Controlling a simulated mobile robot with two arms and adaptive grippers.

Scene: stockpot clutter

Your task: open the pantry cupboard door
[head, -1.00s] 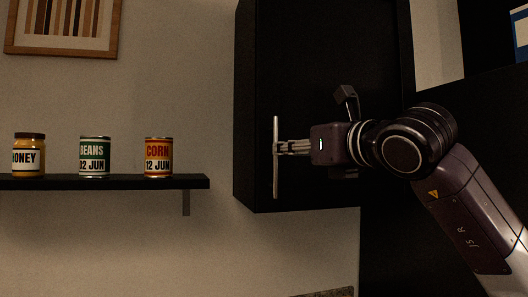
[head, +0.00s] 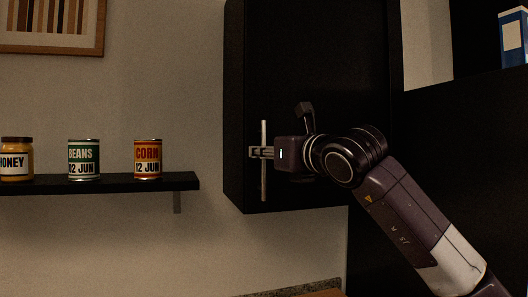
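The pantry cupboard (head: 320,70) is a black wall cabinet in the middle of the head view, and its door looks shut. Its handle (head: 264,185) is a pale upright bar near the door's left edge. My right gripper (head: 259,152) reaches in from the right at the handle's mid-height. Its fingers overlap the bar, and their tips show just left of it. Whether they are closed on the bar or only around it is not clear. My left gripper is not in view.
A black shelf (head: 120,184) left of the cupboard holds a honey jar (head: 17,160), a beans can (head: 84,160) and a corn can (head: 148,159). A striped picture (head: 50,27) hangs above. A blue-and-white box (head: 514,38) stands upper right. A counter edge shows at the bottom.

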